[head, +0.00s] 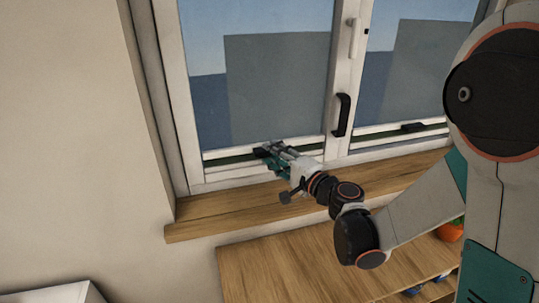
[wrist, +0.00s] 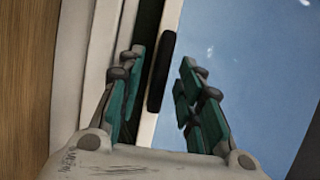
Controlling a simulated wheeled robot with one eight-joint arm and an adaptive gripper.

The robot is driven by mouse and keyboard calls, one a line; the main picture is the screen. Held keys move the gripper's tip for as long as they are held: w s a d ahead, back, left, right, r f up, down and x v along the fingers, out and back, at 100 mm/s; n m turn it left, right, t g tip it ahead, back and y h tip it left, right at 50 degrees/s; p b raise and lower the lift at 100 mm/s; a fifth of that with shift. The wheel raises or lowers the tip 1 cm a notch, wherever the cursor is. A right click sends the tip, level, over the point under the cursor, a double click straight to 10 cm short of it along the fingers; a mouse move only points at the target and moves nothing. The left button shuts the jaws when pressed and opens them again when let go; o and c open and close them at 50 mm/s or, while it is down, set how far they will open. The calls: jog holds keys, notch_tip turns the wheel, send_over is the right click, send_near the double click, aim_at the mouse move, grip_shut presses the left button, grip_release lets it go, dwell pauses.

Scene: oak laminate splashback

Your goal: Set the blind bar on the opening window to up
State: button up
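The window's left sash has a pale blind bar (head: 228,155) low across its glass, just above the bottom frame. My gripper (head: 264,150) is at this bar, and covers part of it in the head view. In the wrist view my gripper (wrist: 162,65) is open, with its green-padded fingers apart. A black grip (wrist: 161,73) on the bar shows between the fingers, closer to the left one; I cannot tell whether either finger touches it. A black window handle (head: 341,115) stands upright on the frame right of this pane.
The right pane has a similar low bar with a black grip (head: 412,127). A wooden sill (head: 210,216) runs below the window, and a wooden shelf unit (head: 270,262) stands under it. An orange pot (head: 450,231) is at the right, partly behind my arm.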

jog(key=shift+x, duration=1.2)
grip_shut()
jog(key=shift+r, duration=0.25)
notch_tip(320, 180, up, 57)
jog(key=p, duration=3.4)
jog(key=shift+r+p, duration=0.15)
jog(key=shift+p, duration=0.15)
grip_release()
jog(key=v, duration=1.2)
